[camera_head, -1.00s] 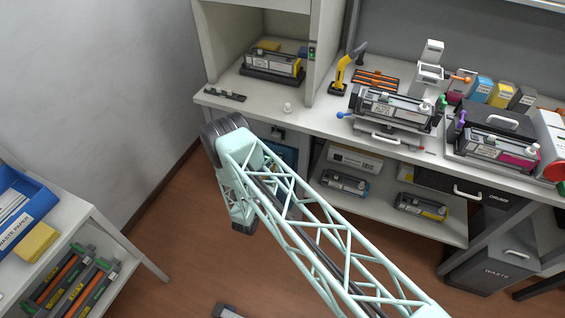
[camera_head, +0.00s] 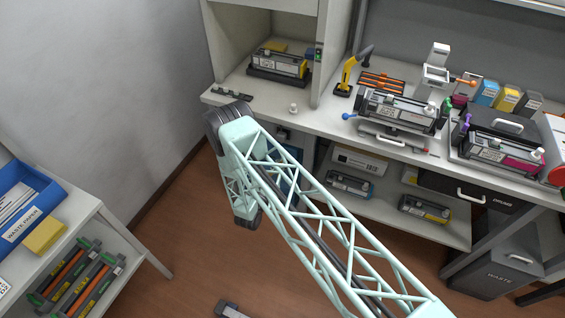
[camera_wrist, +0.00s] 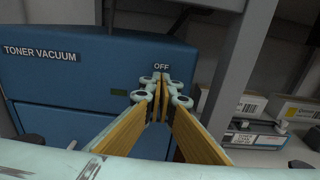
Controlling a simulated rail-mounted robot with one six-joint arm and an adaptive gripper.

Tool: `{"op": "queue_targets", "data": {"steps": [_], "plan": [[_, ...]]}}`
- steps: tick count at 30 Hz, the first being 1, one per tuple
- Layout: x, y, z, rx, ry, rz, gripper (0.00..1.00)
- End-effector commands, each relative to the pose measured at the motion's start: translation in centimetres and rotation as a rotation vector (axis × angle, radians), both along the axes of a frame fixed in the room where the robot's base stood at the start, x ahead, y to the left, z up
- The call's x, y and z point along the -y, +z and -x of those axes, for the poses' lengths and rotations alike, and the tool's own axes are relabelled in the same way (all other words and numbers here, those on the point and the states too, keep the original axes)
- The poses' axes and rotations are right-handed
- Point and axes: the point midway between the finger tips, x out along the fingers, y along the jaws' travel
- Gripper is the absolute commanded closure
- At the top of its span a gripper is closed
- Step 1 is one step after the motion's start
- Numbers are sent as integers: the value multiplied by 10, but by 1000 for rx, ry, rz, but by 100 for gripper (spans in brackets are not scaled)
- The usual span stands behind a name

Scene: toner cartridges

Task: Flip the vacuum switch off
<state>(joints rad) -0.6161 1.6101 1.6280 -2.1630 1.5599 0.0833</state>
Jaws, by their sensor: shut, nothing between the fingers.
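The blue toner vacuum (camera_wrist: 75,85) fills the left and middle of the wrist view, with "TONER VACUUM" and "OFF" labels on its front. A small dark indicator (camera_wrist: 118,92) sits on its face. My gripper (camera_wrist: 161,90) is shut and empty, its tips just below the "OFF" label. The switch itself is hidden behind the fingertips, so its position and any contact cannot be told. In the head view a sliver of the vacuum (camera_head: 290,181) shows under the bench behind my arm. My gripper is hidden there.
A grey post (camera_wrist: 236,70) stands just right of the vacuum. A shelf to its right holds toner cartridges, including a blue-marked one (camera_wrist: 255,138). The bench (camera_head: 312,117) overhangs the vacuum. The floor (camera_head: 185,245) in front is mostly clear.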

Motion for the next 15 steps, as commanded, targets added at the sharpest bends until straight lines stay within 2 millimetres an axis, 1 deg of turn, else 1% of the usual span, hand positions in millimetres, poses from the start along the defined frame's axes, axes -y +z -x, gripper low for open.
{"op": "queue_targets", "data": {"steps": [8, 15], "plan": [[-8, 1, 31, -5, -3, 4, 100], [-19, 3, 59, -5, -2, 4, 100]]}}
